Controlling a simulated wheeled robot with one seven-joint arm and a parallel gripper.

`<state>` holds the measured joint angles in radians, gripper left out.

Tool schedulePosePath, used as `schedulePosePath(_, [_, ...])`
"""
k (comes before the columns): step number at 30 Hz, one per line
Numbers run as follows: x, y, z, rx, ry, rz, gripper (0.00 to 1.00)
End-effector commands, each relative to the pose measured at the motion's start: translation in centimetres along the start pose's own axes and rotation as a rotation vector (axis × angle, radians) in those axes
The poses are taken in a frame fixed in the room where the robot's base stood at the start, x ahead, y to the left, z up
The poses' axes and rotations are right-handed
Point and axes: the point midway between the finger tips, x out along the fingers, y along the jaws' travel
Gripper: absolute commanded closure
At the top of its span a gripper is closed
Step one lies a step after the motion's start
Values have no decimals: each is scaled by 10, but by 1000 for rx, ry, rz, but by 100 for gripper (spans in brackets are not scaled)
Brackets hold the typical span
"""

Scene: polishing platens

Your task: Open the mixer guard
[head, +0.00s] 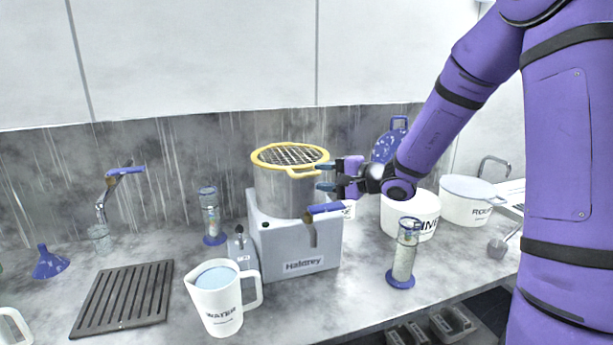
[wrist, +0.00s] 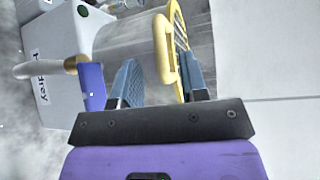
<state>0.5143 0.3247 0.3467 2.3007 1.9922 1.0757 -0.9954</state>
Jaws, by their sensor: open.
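The mixer (head: 298,248) is a grey box labelled Haldrey with a metal bowl (head: 284,192) on it. Its guard (head: 262,160), a yellow ring with a wire grille, lies flat over the bowl's mouth, closed. A yellow handle (head: 303,173) sticks out at its front right. My gripper (head: 318,177) is open, just right of the handle and close to it. In the wrist view the guard handle (wrist: 162,48) shows between the two fingers of my gripper (wrist: 159,60). Whether a finger touches it I cannot tell.
A blue-handled lever (head: 325,209) sticks out of the mixer just below my gripper. A WATER jug (head: 218,305) and a slatted mat (head: 125,298) are at left front. Blue-based cylinders (head: 402,262), (head: 211,221) and white tubs (head: 468,205) stand around. A wall rises behind.

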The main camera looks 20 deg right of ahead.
Motion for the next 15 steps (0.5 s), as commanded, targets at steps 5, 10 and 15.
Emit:
schedulePosePath(5, [28,0,0,-1,-1,0,60])
schedulePosePath(10, [43,0,0,0,0,0,60])
schedulePosePath(15, [48,0,0,-1,0,1,60])
